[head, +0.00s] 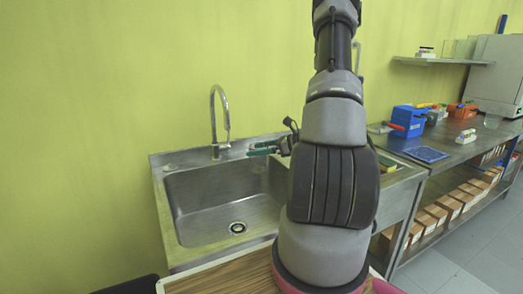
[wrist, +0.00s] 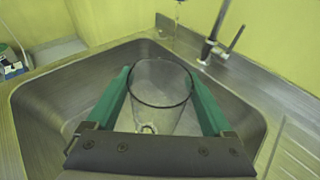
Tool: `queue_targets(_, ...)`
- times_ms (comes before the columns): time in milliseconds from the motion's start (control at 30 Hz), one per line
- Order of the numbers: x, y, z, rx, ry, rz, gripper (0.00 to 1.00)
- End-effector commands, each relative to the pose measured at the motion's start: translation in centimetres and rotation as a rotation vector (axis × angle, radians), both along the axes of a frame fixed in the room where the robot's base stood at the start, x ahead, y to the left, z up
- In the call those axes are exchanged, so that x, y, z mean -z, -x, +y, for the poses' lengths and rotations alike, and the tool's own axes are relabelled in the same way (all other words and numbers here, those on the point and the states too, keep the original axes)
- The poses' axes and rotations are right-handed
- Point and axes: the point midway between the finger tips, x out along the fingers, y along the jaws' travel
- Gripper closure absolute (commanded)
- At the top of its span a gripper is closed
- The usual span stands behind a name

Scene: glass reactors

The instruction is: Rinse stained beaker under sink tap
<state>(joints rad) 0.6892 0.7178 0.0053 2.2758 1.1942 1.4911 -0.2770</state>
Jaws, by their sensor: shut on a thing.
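My gripper (wrist: 160,85) has green fingers, shut on a clear glass beaker (wrist: 161,86) from both sides. The beaker is over the basin of the steel sink (wrist: 40,120), with its open rim facing the wrist camera. No distinct stain can be made out on it. In the head view my gripper (head: 264,147) is over the sink's back right part, right of the curved tap (head: 227,117). The beaker is barely visible there below the fingers. In the wrist view the tap's base (wrist: 209,48) stands behind the beaker. I cannot tell whether water runs.
A steel bench to the right holds a blue box (head: 409,121), a blue tray (head: 428,154) and an orange box (head: 462,110). A wall shelf (head: 440,61) hangs above. My arm hides the sink's right side.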

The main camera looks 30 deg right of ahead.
Motion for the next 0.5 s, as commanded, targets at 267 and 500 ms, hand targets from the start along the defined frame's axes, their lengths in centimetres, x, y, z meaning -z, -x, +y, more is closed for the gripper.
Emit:
queue_targets(267, 0.5, -2.6, 1.3, -0.003, 0.001, -0.002, 0.73)
queue_targets(500, 1.0, -4.8, 2.2, -0.003, 0.002, -0.002, 0.73)
